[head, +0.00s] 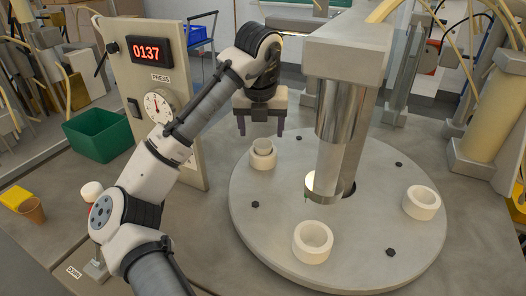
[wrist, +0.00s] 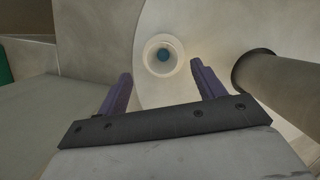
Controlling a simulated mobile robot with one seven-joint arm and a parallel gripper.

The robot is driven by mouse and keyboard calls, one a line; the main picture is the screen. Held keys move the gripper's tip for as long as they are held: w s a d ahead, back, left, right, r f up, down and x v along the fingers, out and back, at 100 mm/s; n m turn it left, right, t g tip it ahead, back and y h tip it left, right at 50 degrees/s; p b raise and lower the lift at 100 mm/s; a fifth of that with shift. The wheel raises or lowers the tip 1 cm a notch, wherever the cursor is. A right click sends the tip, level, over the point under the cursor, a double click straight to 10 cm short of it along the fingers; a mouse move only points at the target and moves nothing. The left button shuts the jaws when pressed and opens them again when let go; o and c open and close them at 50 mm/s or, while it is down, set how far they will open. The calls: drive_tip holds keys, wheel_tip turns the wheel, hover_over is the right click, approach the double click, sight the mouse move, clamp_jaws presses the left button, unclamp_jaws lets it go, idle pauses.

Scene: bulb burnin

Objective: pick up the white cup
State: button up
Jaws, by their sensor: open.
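A small whitish cup (head: 263,145) sits in a white ring holder (head: 263,161) on the far left part of the round grey turntable (head: 270,225). My gripper (head: 261,130) is above it, pointing down, with its two dark purple fingers apart and nothing between them. In the wrist view the cup (wrist: 150,56) shows as pale concentric rings with a blue spot inside. It lies just beyond the open fingertips (wrist: 161,72), roughly centred between them. The gap in height between the fingers and the cup is hard to judge.
Two more white ring holders, at the front (head: 313,243) and right (head: 422,203), look empty. A thick metal press column (head: 345,120) stands right of my gripper. A panel with a gauge and display (head: 150,52) stands to the left.

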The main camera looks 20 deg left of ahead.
sight(263, 153)
drive_tip(key=x, duration=0.4)
drive_tip(key=shift+d+f, duration=0.1)
drive_tip(key=shift+d, duration=0.05)
drive_tip(key=c, duration=1.1)
